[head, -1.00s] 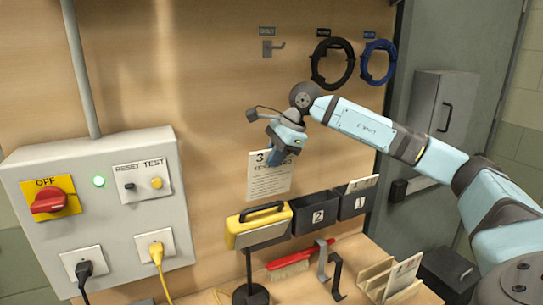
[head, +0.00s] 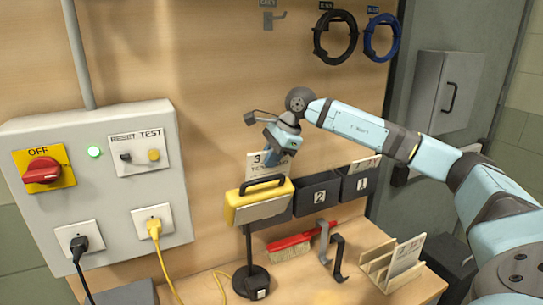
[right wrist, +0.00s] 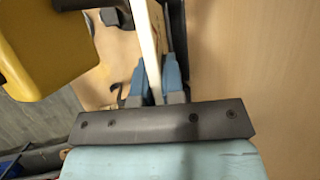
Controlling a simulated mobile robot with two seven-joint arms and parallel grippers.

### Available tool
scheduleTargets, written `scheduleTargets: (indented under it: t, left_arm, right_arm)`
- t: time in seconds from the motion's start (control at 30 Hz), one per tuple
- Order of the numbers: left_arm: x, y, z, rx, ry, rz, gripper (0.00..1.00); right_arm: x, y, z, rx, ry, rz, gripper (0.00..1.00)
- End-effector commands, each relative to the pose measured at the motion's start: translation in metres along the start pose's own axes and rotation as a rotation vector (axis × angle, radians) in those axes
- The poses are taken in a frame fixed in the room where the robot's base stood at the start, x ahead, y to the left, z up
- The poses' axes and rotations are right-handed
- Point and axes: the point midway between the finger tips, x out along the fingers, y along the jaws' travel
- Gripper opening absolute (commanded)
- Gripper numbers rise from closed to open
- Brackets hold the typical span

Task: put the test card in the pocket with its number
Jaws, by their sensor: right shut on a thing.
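The test card (head: 257,165) is white with a 3 at its top and stands upright. My right gripper (head: 281,152) is shut on it near its upper right. The card's lower part is hidden behind a yellow lamp-like box. In the right wrist view the card (right wrist: 149,45) shows edge-on between the blue fingers (right wrist: 154,85). Two dark pockets on the board, numbered 2 (head: 318,196) and 1 (head: 358,184), stand to the right. A card (head: 366,164) sticks out of pocket 1. No pocket 3 label shows; the yellow box covers that area. My left gripper is not in view.
The yellow box (head: 262,201) with a black handle stands on a dark post just in front of the card; it also shows in the right wrist view (right wrist: 45,45). A red brush (head: 300,243), dark hooks and a wooden rack (head: 378,268) holding a card lie below.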

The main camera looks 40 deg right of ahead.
Motion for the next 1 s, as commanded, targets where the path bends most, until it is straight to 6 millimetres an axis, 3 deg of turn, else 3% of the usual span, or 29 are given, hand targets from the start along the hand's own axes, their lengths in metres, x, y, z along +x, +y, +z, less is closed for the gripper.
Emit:
scheduleTargets:
  t: [0.6,1.0]
  left_arm:
    - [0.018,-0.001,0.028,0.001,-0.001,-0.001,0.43]
    - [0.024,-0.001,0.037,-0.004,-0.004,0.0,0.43]
  right_arm:
    - [0.049,0.001,-0.02,0.001,0.0,0.001,0.0]
    - [0.068,0.0,-0.029,0.0,0.0,0.0,0.0]
